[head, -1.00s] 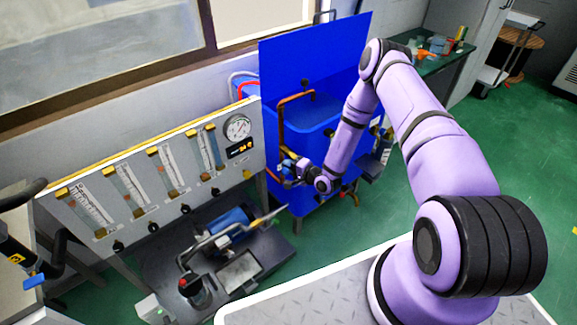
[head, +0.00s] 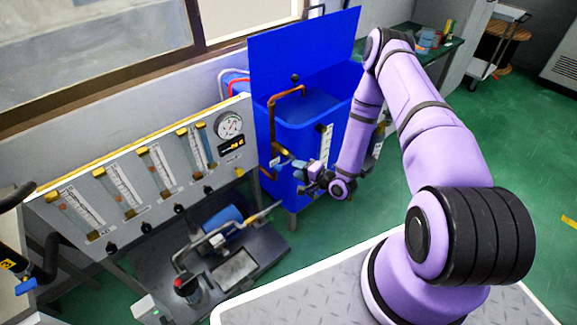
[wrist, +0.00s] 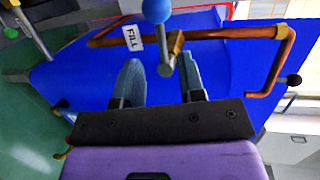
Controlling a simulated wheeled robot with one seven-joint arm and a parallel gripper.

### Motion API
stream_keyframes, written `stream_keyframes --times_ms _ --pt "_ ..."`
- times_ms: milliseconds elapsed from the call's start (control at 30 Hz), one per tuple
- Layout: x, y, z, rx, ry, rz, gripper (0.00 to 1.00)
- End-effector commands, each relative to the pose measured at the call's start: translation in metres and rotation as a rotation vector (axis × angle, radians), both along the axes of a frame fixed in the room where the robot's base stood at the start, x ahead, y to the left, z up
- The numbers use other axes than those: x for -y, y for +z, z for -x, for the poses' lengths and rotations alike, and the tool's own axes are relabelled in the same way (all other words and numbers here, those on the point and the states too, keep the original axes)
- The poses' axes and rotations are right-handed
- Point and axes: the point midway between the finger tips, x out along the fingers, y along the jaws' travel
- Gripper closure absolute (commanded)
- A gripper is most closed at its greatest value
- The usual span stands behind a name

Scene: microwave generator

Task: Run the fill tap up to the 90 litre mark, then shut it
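The blue tank (head: 305,140) stands by the wall with its lid up, and some water shows inside. A copper fill pipe (head: 272,125) runs over its rim and down the left side to the tap. In the wrist view the tap has a grey lever (wrist: 164,48) with a blue ball end (wrist: 157,10), beside a white FILL tag (wrist: 132,38). My gripper (wrist: 162,80) is open; its two fingers stand apart below the lever, with its lower end between them. Contact cannot be told. A white level scale (head: 326,145) is on the tank's front; its marks are unreadable.
A grey panel with several flow tubes and a round gauge (head: 229,125) stands left of the tank. A blue pump (head: 222,225) sits on a dark base below it. A green bench (head: 440,48) is behind my arm.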

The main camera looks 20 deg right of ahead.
Motion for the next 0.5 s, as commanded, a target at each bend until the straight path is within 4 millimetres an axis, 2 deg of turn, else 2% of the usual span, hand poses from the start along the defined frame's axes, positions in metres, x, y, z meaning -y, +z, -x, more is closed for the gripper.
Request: stream_keyframes --times_ms 200,500 --pt "0.01 0.004 0.017 0.0 0.0 0.001 0.63" --pt "0.011 0.004 0.019 0.0 0.0 0.001 0.63"
